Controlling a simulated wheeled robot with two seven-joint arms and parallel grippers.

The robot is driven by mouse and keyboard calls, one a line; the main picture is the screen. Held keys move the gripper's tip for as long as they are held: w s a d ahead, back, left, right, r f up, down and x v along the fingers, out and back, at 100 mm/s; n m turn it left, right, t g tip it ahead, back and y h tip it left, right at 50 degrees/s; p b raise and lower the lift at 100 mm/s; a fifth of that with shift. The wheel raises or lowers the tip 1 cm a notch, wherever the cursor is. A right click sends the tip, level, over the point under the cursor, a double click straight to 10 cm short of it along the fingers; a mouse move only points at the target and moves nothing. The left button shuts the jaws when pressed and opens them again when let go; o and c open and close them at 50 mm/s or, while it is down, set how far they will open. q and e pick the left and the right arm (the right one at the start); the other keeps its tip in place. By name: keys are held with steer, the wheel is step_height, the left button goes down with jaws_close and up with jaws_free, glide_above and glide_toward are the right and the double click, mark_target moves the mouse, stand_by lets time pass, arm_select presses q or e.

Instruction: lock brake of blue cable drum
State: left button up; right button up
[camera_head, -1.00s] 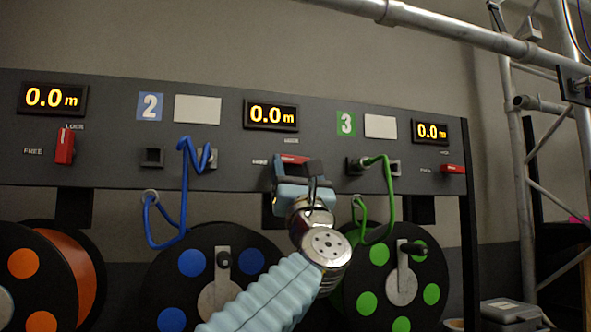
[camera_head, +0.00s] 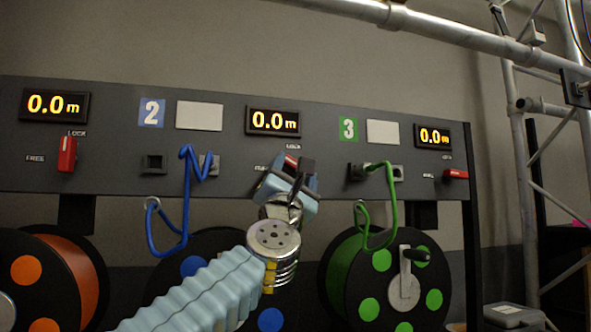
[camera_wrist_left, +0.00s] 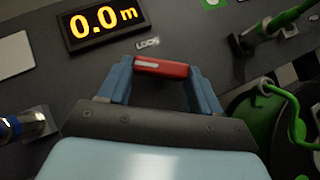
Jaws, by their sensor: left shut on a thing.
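The blue cable drum (camera_head: 193,265) hangs below the panel and is partly hidden behind my left arm. Its red brake lever (camera_head: 291,163) sits on the panel under the middle 0.0 m display, tilted, with its end near the LOCK label (camera_head: 293,147). My left gripper (camera_head: 289,178) is shut on this lever. In the left wrist view the red lever (camera_wrist_left: 160,67) lies between the two blue fingers, just below the LOCK label (camera_wrist_left: 148,43). The FREE label is partly covered by the gripper. My right gripper is in neither view.
The orange drum's red lever (camera_head: 67,154) stands upright at left. The green drum's red lever (camera_head: 455,174) lies level at right. A blue cable (camera_head: 186,200) and a green cable (camera_head: 390,200) hang in loops on either side of my gripper. Metal truss (camera_head: 520,180) stands at right.

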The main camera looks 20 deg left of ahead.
arm_select(q)
steer(key=shift+s+a+r+m+g+h+p, duration=0.1)
steer(key=shift+m+g+h+p, duration=0.1)
steer(key=shift+m+h+p, duration=0.35)
steer(key=shift+r+m+g+h+p, duration=0.1)
steer(key=shift+m+g+h+p, duration=0.15)
steer(key=shift+m+h, duration=0.55)
steer(key=shift+f+m, duration=0.1)
steer(key=shift+m, duration=0.15)
steer(key=o, duration=1.1)
steer(key=shift+c, duration=0.2)
steer(key=shift+s+f+b, duration=0.3)
steer(key=b+v, duration=0.5)
steer(key=v, duration=0.8)
